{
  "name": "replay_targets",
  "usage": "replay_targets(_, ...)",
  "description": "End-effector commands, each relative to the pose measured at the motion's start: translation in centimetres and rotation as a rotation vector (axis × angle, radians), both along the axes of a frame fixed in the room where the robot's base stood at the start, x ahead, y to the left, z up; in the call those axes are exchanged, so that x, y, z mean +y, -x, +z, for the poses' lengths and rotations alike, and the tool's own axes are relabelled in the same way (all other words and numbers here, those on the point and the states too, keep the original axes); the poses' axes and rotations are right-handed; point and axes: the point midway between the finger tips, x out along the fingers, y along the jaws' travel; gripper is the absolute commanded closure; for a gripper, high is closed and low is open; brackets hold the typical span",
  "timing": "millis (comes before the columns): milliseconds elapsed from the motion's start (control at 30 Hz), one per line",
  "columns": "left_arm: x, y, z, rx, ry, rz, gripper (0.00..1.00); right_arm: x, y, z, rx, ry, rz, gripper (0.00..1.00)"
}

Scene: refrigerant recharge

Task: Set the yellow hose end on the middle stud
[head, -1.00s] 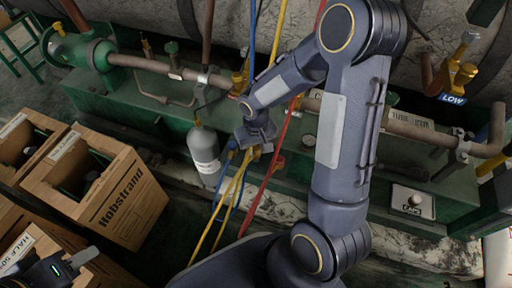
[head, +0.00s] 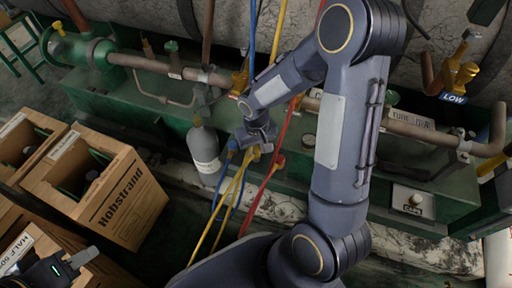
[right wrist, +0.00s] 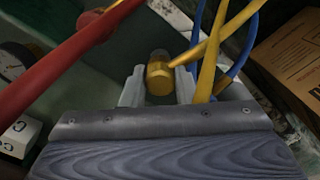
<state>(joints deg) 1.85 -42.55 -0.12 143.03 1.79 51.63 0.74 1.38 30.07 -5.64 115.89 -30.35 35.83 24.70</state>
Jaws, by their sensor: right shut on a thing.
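The yellow hose end (right wrist: 159,76) is a brass-yellow fitting between the two fingers of my right gripper (right wrist: 158,88) in the right wrist view. The fingers are shut on it. In the head view my right gripper (head: 256,146) hangs in front of the green bench, with the yellow hose (head: 230,190) running down to the lower left from it. A blue hose fitting (head: 232,147) is just left of it, and a red one (head: 280,161) just right. I cannot make out the middle stud. My left gripper (head: 82,259) is at the bottom left corner, only partly in view; its jaw opening is unclear.
A grey cylinder (head: 204,150) stands left of my right gripper. A long pipe (head: 390,117) runs along the green bench (head: 128,105). The red hose (right wrist: 62,62) crosses the left of the right wrist view.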

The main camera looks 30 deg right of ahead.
Motion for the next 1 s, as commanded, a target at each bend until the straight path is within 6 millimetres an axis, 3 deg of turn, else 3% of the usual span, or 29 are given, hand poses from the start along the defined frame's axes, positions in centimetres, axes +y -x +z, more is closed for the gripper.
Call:
replay_targets(967,0.0,0.0,-1.3,0.000,0.000,0.000,0.64,0.0,0.0,-1.6,0.000,0.000,0.000,0.95)
replay_targets(1000,0.0,0.0,-1.2,0.000,0.000,0.000,0.64,0.0,0.0,-1.5,0.000,0.000,0.000,0.68)
